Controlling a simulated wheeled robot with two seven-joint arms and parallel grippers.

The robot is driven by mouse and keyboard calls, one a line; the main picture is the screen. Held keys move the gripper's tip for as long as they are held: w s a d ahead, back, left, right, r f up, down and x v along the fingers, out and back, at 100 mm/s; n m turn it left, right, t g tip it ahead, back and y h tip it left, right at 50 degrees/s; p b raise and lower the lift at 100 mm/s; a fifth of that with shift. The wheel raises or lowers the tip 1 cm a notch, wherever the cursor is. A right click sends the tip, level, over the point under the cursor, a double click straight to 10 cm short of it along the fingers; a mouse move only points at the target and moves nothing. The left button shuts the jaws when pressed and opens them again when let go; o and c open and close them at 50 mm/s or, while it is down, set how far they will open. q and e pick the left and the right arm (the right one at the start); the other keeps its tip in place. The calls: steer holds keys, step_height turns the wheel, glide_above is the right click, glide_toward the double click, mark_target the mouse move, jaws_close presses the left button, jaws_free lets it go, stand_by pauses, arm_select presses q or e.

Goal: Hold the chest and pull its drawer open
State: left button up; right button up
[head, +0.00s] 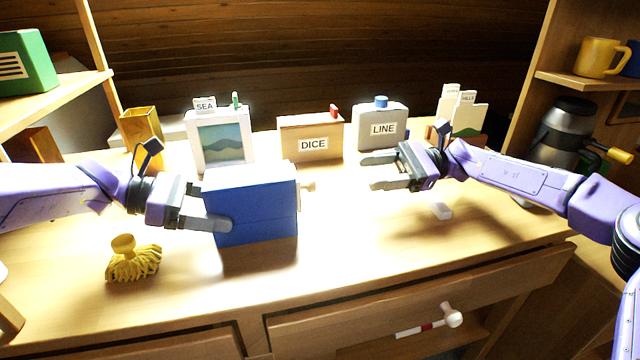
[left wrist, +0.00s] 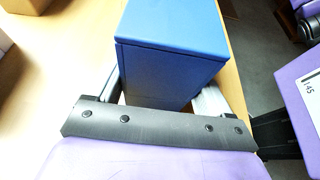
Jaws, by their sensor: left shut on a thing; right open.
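The blue chest (head: 255,212) stands on the desk left of the middle, with a pale front on its right side and a small light knob (head: 308,186) sticking out there. The drawer looks closed, though its front is seen almost edge-on. My left gripper (head: 215,208) is shut on the chest from the left, one finger along its near face. In the left wrist view the chest (left wrist: 170,60) sits between both fingers. My right gripper (head: 370,172) is open and empty, right of the knob and apart from it, its fingers pointing left.
A picture block marked SEA (head: 222,145), a DICE box (head: 312,140) and a LINE box (head: 380,127) stand behind. A yellow brush (head: 133,260) lies at the front left. The desk between chest and right gripper is clear.

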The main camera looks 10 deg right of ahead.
mark_target(315, 184)
steer(key=shift+s+a+f, duration=0.1)
steer(key=shift+f, duration=0.35)
steer(key=a, duration=1.1)
steer(key=shift+a, duration=0.4)
steer(key=shift+c, duration=0.3)
jaws_close()
steer(key=shift+d, duration=0.15)
